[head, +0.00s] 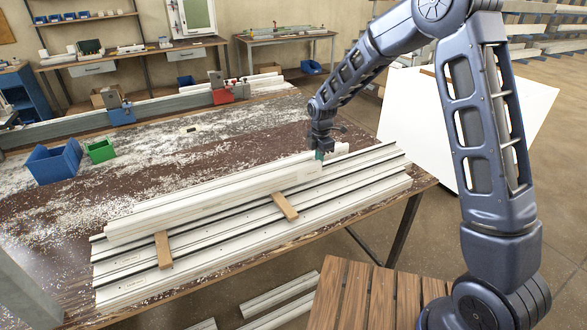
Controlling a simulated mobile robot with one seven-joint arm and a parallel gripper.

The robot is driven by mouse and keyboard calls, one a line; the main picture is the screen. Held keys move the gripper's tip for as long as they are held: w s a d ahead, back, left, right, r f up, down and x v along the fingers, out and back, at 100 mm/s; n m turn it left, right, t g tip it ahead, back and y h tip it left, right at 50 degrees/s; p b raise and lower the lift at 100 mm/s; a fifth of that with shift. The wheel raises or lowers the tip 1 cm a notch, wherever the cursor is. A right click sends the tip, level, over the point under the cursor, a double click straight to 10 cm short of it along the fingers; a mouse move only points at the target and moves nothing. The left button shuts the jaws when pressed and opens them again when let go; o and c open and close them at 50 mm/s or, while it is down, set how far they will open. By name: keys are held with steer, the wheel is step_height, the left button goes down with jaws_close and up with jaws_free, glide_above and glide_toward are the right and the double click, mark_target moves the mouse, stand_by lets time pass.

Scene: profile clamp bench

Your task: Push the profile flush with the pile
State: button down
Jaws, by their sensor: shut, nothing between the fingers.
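A pile of long white profiles (247,223) lies on the bench, running from lower left to upper right. A white profile (210,200) lies on top along the pile's back side. Its left end starts a little in from the pile's left end, and its right end is near my gripper. My gripper (319,155) is shut and empty, low at the right end of this upper profile. A small green piece shows at the fingertips. I cannot tell whether the fingers touch the profile's end.
Two wooden strips (285,206) (164,250) lie across the pile. A blue bin (54,163) and a green bin (101,151) stand at the left on the chip-covered bench (150,172). A long rail with blue and red clamps (222,92) runs behind. A slatted wooden surface (365,297) is in front.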

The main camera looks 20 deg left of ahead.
steer(key=shift+s+a, duration=2.7)
steer(key=shift+s, duration=0.05)
steer(key=shift+w+d, duration=0.5)
steer(key=shift+w, duration=0.05)
steer(key=shift+r, duration=3.5)
